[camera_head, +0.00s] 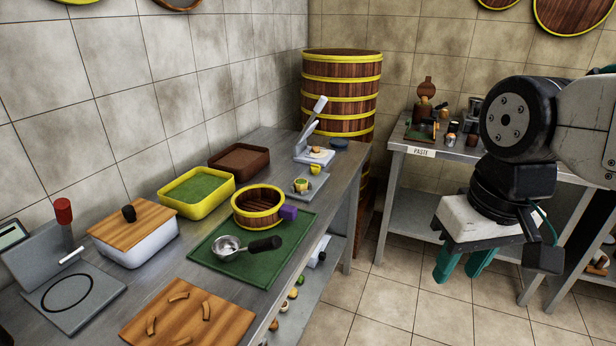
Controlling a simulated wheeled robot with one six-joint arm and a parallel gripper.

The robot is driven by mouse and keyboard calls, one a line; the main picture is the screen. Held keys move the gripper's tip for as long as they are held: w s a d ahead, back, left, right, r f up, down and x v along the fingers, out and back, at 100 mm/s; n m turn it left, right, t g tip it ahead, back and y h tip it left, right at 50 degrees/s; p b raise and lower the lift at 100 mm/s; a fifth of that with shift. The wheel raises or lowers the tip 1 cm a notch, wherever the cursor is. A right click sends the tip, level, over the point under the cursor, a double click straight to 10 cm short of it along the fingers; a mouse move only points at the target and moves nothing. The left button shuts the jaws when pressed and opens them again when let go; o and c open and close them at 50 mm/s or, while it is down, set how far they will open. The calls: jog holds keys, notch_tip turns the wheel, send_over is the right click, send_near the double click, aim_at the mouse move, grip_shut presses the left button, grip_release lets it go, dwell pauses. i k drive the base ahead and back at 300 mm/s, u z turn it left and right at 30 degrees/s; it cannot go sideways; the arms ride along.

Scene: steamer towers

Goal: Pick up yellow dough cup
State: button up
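A small yellow cup (316,169) stands on the left-hand steel counter, beside the white base of a lever press. It looks like the dough cup, but it is small in the picture and I cannot see inside it. My gripper (462,268) hangs at the right, over the floor between the two counters and far from the cup. It points down, and its two teal fingers are apart with nothing between them.
The lever press (314,145) stands behind the cup. A grey board with a small round item (301,185) lies in front. Nearby are a yellow-rimmed wooden pot (258,207), a green-filled yellow tray (197,191) and a metal ladle (228,246). A tall steamer tower (341,90) stands behind.

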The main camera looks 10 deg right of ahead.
aim_at(300, 184)
jog(key=z, duration=0.85)
jog(key=i, duration=1.2)
jog(key=u, duration=2.5)
